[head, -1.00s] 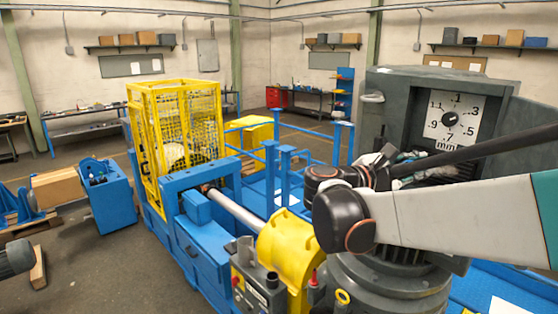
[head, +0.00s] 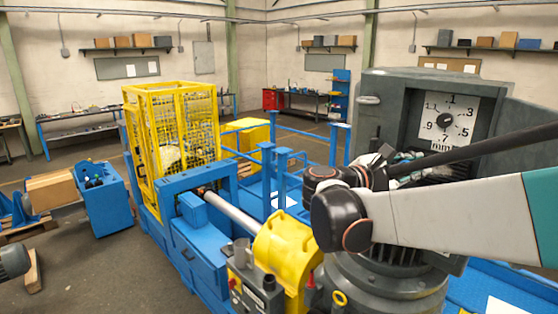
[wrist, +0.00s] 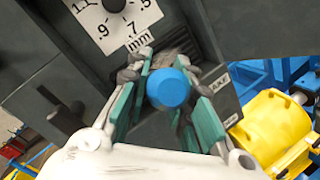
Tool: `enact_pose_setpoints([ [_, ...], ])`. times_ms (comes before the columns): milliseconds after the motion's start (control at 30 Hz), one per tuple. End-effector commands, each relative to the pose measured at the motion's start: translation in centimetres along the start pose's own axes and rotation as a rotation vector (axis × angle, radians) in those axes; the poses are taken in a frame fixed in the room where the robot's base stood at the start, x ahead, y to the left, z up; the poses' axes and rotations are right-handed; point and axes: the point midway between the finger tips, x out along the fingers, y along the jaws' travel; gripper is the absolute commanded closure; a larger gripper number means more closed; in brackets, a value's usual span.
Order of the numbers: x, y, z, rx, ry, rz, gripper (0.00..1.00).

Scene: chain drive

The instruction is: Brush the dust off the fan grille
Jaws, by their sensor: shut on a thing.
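In the wrist view my gripper (wrist: 168,68) is shut around a blue round-ended thing (wrist: 167,88), apparently a brush handle seen end-on, between the teal finger pads. A greyish, streaky patch (wrist: 176,60) shows just beyond the handle; I cannot tell whether it is bristles or dust. In the head view my gripper (head: 385,162) is in front of the grey cabinet, below its dial, partly hidden by my arm. A dark slatted area, apparently the fan grille (head: 440,172), shows there behind my arm. Whether the brush touches it is unclear.
The grey cabinet (head: 385,95) carries a white dial (head: 462,128) marked in mm. A grey finned motor (head: 385,290) stands under my arm. A yellow guard (head: 285,250) covers the shaft beside it. A yellow mesh cage (head: 175,130) and blue rails (head: 335,150) stand farther left.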

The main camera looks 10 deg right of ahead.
Motion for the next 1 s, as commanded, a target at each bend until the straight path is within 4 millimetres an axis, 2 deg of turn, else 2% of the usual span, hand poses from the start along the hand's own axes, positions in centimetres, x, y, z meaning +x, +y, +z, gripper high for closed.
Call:
enact_pose_setpoints([
  [667,1.0,0.3,-0.2,0.0,0.0,0.0,1.0],
  [1000,1.5,-1.4,1.5,0.0,0.0,0.001,1.0],
])
